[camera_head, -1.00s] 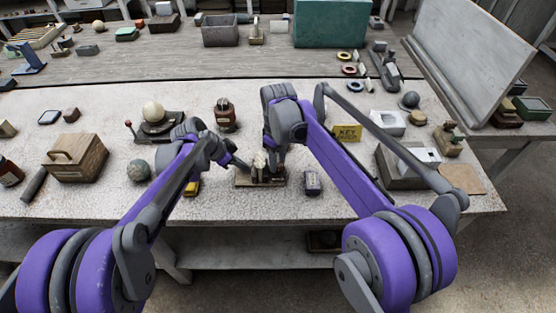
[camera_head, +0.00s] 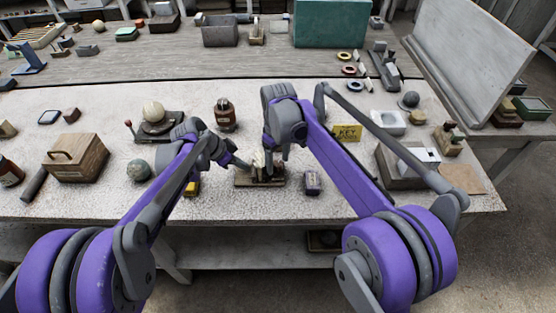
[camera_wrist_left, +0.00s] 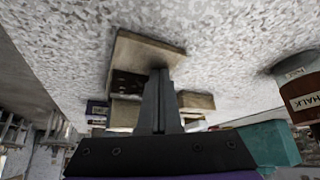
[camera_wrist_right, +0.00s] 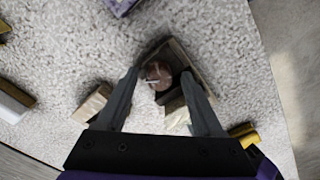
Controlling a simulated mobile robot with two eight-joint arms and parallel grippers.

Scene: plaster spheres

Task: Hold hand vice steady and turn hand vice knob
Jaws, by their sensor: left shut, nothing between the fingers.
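The hand vice (camera_head: 246,182), a small wooden block-like tool on a flat base, sits near the front middle of the white table. It also shows in the left wrist view (camera_wrist_left: 140,50), partly behind the fingers. My left gripper (camera_head: 248,166) is shut and empty, with its fingertips close at the vice's left side; whether they touch it I cannot tell. My right gripper (camera_wrist_right: 161,73) is above the vice, fingers apart. A round brownish knob (camera_wrist_right: 154,71) with a small metal pin shows between its fingertips, with gaps visible. My right arm hides part of the vice in the head view.
A small purple-labelled box (camera_head: 312,182) stands just right of the vice. A yellow item (camera_head: 192,188) lies to the left under my left arm. The table's front edge is close to the vice.

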